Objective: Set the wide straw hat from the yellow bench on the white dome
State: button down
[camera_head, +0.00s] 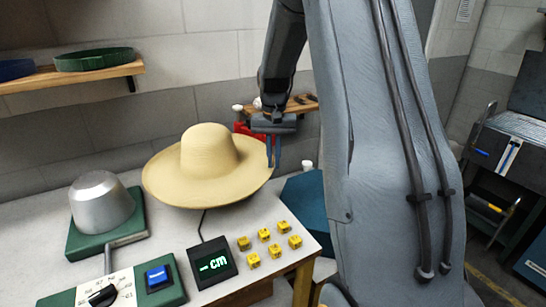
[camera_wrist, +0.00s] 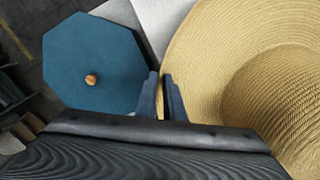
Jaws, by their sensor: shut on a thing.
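The wide straw hat (camera_head: 210,155) is upright over the white-topped table (camera_head: 135,175), its round crown up and its brim spreading wide. My gripper (camera_head: 274,152) is shut on the right edge of the brim. In the wrist view, the fingers of my gripper (camera_wrist: 161,84) pinch the edge of the hat (camera_wrist: 205,85), with the crown to the right. I cannot tell whether the hat rests on something or hangs free. The table has a yellow leg (camera_head: 303,285).
A metal dome (camera_head: 101,200) on a green base stands at the table's left. A blue octagonal top (camera_wrist: 90,55) with a wooden knob lies beside the table. A wall shelf (camera_head: 75,78) is upper left.

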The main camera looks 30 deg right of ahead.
aim_at(274, 163)
jog(key=shift+f+b, duration=0.95)
jog(key=shift+f, duration=0.7)
jog(key=shift+f+b, duration=0.85)
jog(key=shift+f, duration=2.35)
jog(key=c, duration=1.8)
grip_release()
jog(key=shift+r, duration=0.1)
